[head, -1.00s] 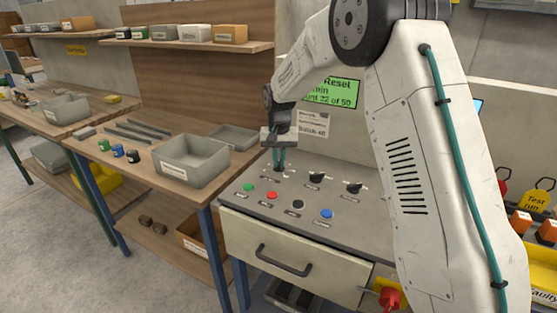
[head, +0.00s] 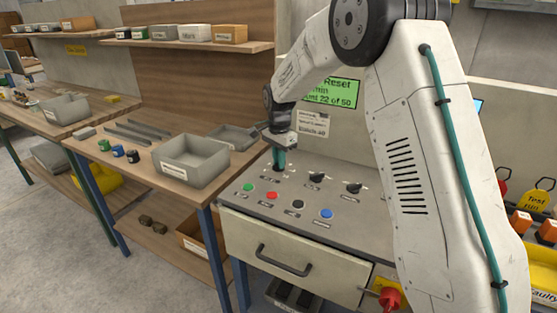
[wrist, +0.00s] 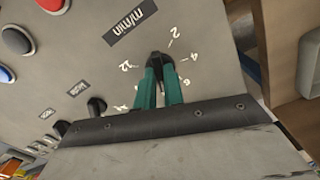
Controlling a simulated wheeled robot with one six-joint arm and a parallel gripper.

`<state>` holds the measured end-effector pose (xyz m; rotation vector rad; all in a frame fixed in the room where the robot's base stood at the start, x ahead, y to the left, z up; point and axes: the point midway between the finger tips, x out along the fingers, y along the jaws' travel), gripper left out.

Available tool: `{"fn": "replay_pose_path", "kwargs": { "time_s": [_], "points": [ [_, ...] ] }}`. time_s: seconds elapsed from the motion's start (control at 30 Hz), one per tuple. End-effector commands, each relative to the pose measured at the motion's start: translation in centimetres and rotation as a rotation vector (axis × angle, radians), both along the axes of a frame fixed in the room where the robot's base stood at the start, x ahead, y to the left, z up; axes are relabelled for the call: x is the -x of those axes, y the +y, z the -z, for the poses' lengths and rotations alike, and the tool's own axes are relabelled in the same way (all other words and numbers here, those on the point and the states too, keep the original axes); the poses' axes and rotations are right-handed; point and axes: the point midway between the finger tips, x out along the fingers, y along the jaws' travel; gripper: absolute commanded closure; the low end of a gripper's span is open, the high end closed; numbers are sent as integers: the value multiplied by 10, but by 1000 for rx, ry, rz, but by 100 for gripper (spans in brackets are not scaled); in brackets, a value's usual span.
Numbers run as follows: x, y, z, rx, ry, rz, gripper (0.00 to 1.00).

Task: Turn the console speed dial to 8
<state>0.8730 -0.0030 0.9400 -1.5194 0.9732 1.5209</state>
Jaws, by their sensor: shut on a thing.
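The console speed dial (wrist: 157,60) is a dark knob at the fingertips in the wrist view. Printed numbers 2, 4, 6 and 12 show around it, with an "m/min" label (wrist: 131,27) nearby; the 8 is hidden and I cannot tell where the pointer sits. My gripper (wrist: 158,80) has teal fingers, closed on both sides of the dial. In the head view my gripper (head: 278,160) reaches down onto the leftmost knob of the console (head: 240,204), and the fingers largely hide the dial.
Two more black knobs (head: 316,178) (head: 353,188) stand to the right on the panel. Green, red, black and blue buttons (head: 271,196) line its front. A green screen (head: 332,92) is behind. A grey bin (head: 190,160) stands on the bench to the left.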

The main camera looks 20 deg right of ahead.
Motion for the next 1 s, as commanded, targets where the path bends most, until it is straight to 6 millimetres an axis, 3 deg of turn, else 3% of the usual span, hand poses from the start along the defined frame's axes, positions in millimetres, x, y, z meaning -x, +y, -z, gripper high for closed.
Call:
{"fn": "replay_pose_path", "kwargs": {
  "time_s": [0.73, 0.77, 0.8, 1.0],
  "points": [
    [-1, 0, -2, 0, -5, 84, 100],
    [-1, 0, -2, 0, -4, 84, 82],
    [-1, 0, -2, 0, -4, 84, 71],
    [-1, 0, -1, 0, -2, 83, 68]
  ]
}}
